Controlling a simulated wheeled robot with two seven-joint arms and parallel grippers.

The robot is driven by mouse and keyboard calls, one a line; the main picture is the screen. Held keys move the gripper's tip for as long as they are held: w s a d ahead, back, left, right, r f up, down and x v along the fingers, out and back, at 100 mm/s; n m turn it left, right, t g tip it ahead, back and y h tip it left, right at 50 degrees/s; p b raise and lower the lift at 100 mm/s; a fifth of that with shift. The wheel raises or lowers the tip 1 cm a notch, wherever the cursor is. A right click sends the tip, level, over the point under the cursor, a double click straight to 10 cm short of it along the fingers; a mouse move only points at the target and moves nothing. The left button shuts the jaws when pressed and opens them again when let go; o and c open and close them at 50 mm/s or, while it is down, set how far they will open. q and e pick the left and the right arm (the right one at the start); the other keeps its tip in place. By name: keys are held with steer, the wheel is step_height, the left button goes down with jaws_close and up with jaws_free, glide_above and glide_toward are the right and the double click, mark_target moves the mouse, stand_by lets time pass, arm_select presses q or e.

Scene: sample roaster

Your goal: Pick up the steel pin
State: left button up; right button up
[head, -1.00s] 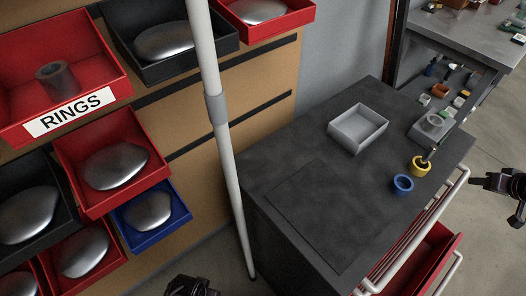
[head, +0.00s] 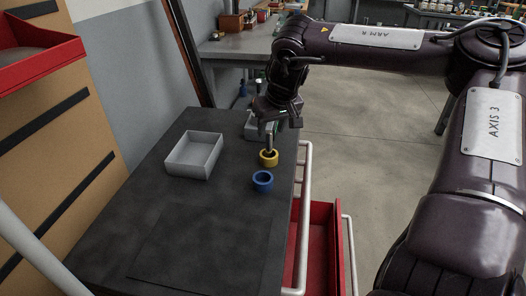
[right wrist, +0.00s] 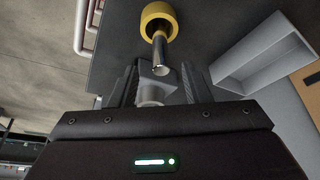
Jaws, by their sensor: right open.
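The steel pin (head: 269,136) is a thin grey rod standing in a yellow ring (head: 268,159) on the dark cabinet top. In the right wrist view the pin (right wrist: 160,56) rises from the yellow ring (right wrist: 159,19) toward my gripper. My right gripper (head: 280,124) is open, just above and beside the pin in the head view. In the right wrist view its two fingers (right wrist: 158,76) are spread apart, with the pin's free end slightly beyond them. I cannot tell whether they touch it. My left gripper is out of view.
A blue ring (head: 262,181) sits in front of the yellow one. A grey open tray (head: 193,155) stands to the left. A grey block (head: 252,127) is behind the pin, near my gripper. A red drawer (head: 318,240) stands open below the cabinet's right edge.

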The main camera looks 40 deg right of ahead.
mark_target(268, 139)
steer(key=x, duration=0.5)
steer(key=shift+f+b, duration=0.3)
steer(key=shift+f, duration=0.05)
jaws_close()
